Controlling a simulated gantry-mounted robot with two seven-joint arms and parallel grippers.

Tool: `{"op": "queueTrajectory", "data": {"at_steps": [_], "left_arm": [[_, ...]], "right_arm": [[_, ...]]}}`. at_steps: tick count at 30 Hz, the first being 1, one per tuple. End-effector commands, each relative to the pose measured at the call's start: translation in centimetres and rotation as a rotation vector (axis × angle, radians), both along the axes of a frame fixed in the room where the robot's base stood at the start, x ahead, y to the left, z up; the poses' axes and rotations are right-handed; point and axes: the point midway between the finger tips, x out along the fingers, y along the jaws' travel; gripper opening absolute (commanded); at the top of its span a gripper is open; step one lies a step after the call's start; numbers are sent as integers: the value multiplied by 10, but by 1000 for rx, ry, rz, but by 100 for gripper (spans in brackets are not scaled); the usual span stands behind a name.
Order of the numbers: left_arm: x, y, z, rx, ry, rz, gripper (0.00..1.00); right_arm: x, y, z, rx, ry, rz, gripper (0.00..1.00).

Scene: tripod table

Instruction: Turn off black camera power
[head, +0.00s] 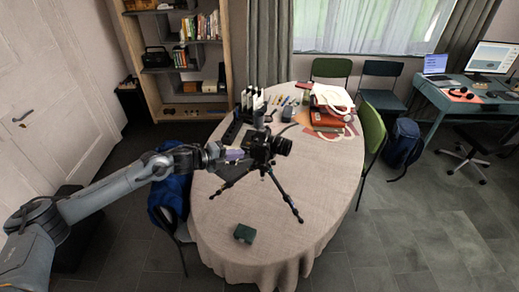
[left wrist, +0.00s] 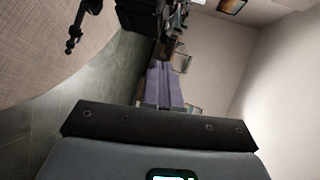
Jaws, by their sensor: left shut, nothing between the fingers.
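The black camera (head: 268,145) sits on a small black tripod (head: 280,185) that stands on the cloth-covered table (head: 262,215). Its lens points to the right in the head view. My left gripper (head: 241,156) reaches in from the left, its tip close to the camera's left side; I cannot tell whether they touch. Its purple fingers (left wrist: 164,85) are shut with nothing between them. In the left wrist view, a dark part of the camera (left wrist: 138,14) and a tripod leg (left wrist: 75,35) show at the top. The power switch cannot be made out. My right gripper is out of view.
A dark green box (head: 244,233) lies near the table's front. Chairs surround the table, one with a blue cloth (head: 172,195) below my left arm. The table's right front is clear.

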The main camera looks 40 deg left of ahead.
Motion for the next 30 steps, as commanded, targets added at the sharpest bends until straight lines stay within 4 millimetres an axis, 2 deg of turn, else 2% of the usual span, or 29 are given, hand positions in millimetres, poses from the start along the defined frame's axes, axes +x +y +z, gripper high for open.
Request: {"op": "queueTrajectory", "data": {"at_steps": [15,21,30], "left_arm": [[67,-27,-14,-1,-2,-2,0],[82,-33,-16,-1,-1,-1,0],[88,-35,-16,1,1,-2,0]], "right_arm": [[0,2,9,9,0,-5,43],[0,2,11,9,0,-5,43],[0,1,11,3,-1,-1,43]]}}
